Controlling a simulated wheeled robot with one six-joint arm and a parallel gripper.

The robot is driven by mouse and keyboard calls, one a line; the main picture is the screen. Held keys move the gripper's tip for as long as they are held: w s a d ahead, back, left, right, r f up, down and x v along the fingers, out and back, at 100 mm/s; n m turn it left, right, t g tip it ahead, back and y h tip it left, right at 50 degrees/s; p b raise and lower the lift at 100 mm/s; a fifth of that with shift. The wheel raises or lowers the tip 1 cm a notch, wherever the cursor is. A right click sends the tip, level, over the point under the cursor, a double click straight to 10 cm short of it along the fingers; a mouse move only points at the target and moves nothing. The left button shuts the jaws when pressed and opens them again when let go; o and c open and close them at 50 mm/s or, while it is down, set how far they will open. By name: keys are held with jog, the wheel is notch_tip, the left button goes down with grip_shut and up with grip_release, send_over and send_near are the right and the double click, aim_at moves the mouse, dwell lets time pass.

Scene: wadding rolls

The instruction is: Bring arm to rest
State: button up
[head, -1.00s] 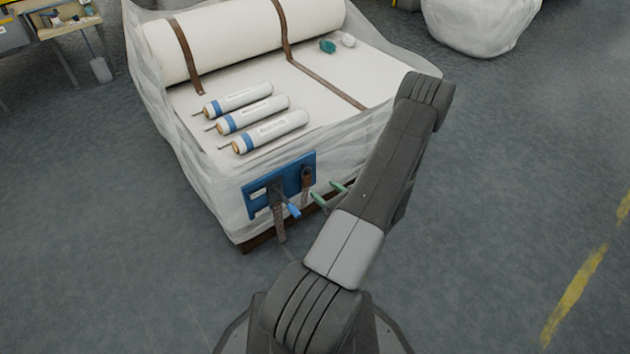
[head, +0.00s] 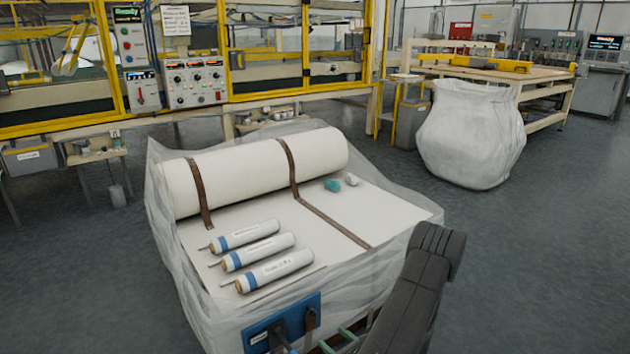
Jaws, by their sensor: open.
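My dark grey arm (head: 415,295) rises from the bottom edge, right of centre, in front of the wrapped pallet's right side. My gripper (head: 337,341) shows only in part at the bottom edge. Its two green fingers are apart, with nothing seen between them. They are just right of a blue panel (head: 284,322) on the pallet's front face. The rest of the gripper and arm is hidden or out of frame.
A film-wrapped load (head: 380,205) bears a large strapped white roll (head: 240,175) and three small labelled rolls (head: 258,255). A wrapped bundle (head: 470,135) stands at back right. Yellow-framed machinery (head: 228,50) lines the back. Floor on the right is clear (head: 540,260).

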aim_at(312, 321)
jog(key=b+x, duration=0.2)
jog(key=x, duration=0.9)
jog(key=shift+a+f+b, duration=0.15)
jog(key=shift+b, duration=0.25)
jog(key=shift+w+a, duration=0.1)
jog(key=shift+w, duration=0.15)
jog(key=shift+s+r+p, duration=0.2)
jog(key=shift+r+p, duration=0.05)
jog(key=shift+p, duration=0.25)
